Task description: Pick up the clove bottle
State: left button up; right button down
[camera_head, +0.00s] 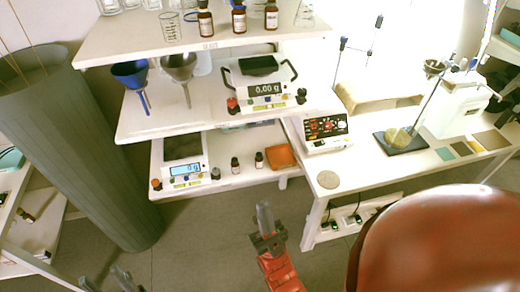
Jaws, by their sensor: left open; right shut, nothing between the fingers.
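Three dark bottles with pale labels stand in a row on the top shelf: a left one (205,20), a middle one (239,18) and a right one (271,17). Two smaller dark bottles, one on the left (235,165) and one on the right (259,161), stand on the lowest shelf. The labels are too small to read, so I cannot tell which is clove. My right gripper (264,212) is shut and empty, in front of and below the lowest shelf. My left gripper (106,281) is open at the bottom left edge, partly cut off, away from all bottles.
Scales stand on the middle shelf (205,112) and the lowest shelf. Two funnels (131,74) hang at the middle shelf's left. An orange tray (281,157) lies right of the small bottles. A tall grey cylinder (85,150) stands left. The right bench (360,165) holds instruments. Floor in front is clear.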

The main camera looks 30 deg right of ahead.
aim_at(259, 164)
jog(key=i+z, duration=0.55)
jog(key=z, duration=0.15)
jog(key=i+j+z, duration=0.15)
jog(key=i+z, duration=0.2)
jog(key=k, duration=0.05)
